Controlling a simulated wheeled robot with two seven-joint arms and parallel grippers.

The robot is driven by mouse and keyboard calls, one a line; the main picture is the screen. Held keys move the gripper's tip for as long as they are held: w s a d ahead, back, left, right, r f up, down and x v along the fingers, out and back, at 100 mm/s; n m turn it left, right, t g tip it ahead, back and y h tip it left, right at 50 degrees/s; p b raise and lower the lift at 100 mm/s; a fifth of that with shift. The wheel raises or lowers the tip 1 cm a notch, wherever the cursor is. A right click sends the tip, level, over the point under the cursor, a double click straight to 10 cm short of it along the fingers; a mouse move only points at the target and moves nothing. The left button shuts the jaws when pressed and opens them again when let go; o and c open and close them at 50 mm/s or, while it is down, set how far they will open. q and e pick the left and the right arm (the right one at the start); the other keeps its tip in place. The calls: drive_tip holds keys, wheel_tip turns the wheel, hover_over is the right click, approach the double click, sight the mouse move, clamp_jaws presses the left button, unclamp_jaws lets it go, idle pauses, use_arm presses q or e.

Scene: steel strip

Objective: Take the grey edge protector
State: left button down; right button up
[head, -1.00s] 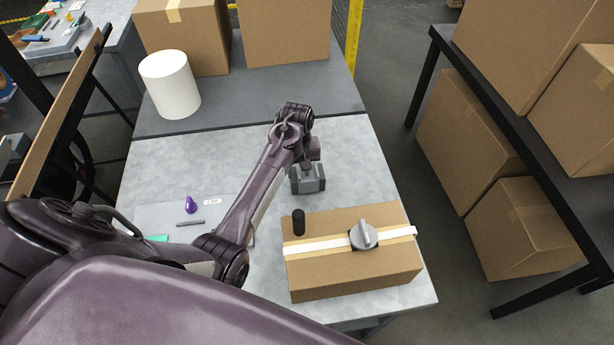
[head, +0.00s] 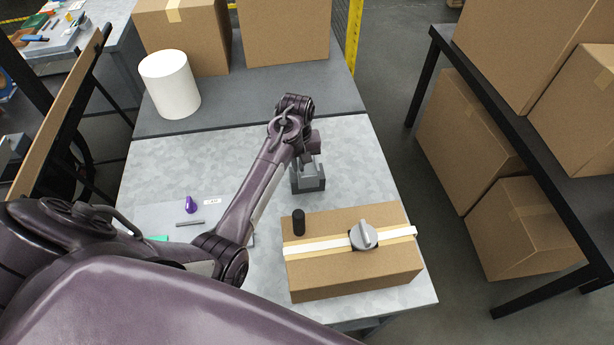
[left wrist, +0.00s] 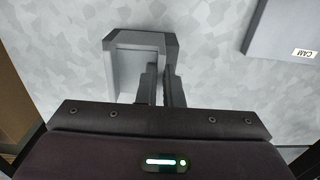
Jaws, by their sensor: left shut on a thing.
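The grey edge protector (head: 308,186) is a small block-like piece with raised walls. In the head view it is on the light metal worktop, behind the cardboard box. My left gripper (head: 307,168) is over it, pointing down. In the left wrist view the protector (left wrist: 122,75) shows as an angular frame, and the left gripper (left wrist: 161,72) is shut on its right-hand wall, one finger on each side. The fingers hide part of that wall. Any gap beneath the protector cannot be made out. My right gripper is not in view.
A taped cardboard box (head: 350,275) with a black cylinder (head: 298,222) and a grey knob (head: 364,236) stands in front. A grey panel with a purple item (head: 190,204) lies left. A white roll (head: 170,84) and large boxes stand behind. The worktop's right side is clear.

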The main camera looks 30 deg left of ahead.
use_arm(q)
drive_tip(key=shift+r, duration=2.3)
